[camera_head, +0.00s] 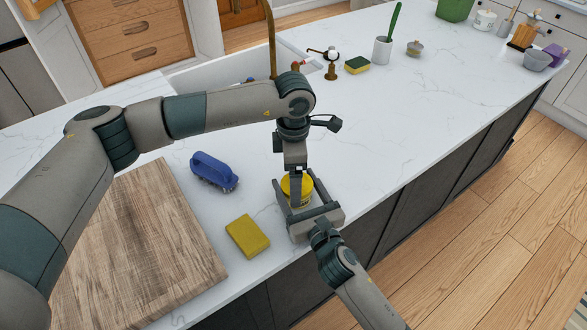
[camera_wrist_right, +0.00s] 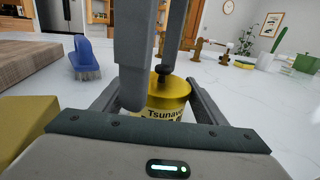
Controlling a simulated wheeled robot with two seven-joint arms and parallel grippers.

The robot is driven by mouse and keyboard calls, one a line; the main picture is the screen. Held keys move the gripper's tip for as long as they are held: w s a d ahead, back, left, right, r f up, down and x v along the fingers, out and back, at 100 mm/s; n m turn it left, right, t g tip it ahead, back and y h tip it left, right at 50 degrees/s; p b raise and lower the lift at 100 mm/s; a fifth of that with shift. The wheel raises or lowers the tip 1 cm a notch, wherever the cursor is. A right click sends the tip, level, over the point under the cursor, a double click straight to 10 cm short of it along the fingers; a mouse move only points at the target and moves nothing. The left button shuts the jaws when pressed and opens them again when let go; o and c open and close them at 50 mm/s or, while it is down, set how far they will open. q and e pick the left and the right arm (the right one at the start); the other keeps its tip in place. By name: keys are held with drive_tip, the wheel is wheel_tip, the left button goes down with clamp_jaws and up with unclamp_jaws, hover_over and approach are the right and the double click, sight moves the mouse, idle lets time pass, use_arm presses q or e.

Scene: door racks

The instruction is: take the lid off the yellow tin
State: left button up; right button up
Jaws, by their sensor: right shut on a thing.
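The yellow tin (camera_head: 306,188) stands upright near the front edge of the white counter. In the right wrist view its yellow lid (camera_wrist_right: 176,92) is on it, with a dark knob (camera_wrist_right: 163,70) on top. My right gripper (camera_head: 303,196) is shut on the tin's body from the front, one finger on each side. My left gripper (camera_head: 296,188) points straight down over the lid. In the right wrist view its two fingers (camera_wrist_right: 158,85) are apart, one on the near side of the knob and one behind it. I see no clear contact with the knob.
A yellow sponge (camera_head: 247,236), a blue brush (camera_head: 213,171) and a wooden board (camera_head: 130,245) lie left of the tin. A sink (camera_head: 215,75) with a brass tap (camera_head: 269,40) is behind. The counter right of the tin is clear.

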use_arm(q)
drive_tip(key=c, duration=1.3)
drive_tip(key=shift+o, duration=0.2)
drive_tip(key=shift+r, duration=0.1)
drive_tip(key=shift+r, duration=0.9)
use_arm(e)
drive_tip(key=shift+d+f, duration=0.1)
drive_tip(key=shift+f, duration=0.25)
use_arm(q)
drive_tip(key=shift+r, duration=0.1)
clamp_jaws()
use_arm(e)
drive_tip(key=shift+s, duration=0.1)
drive_tip(key=shift+r, duration=0.15)
use_arm(q)
drive_tip(key=shift+g, duration=0.3)
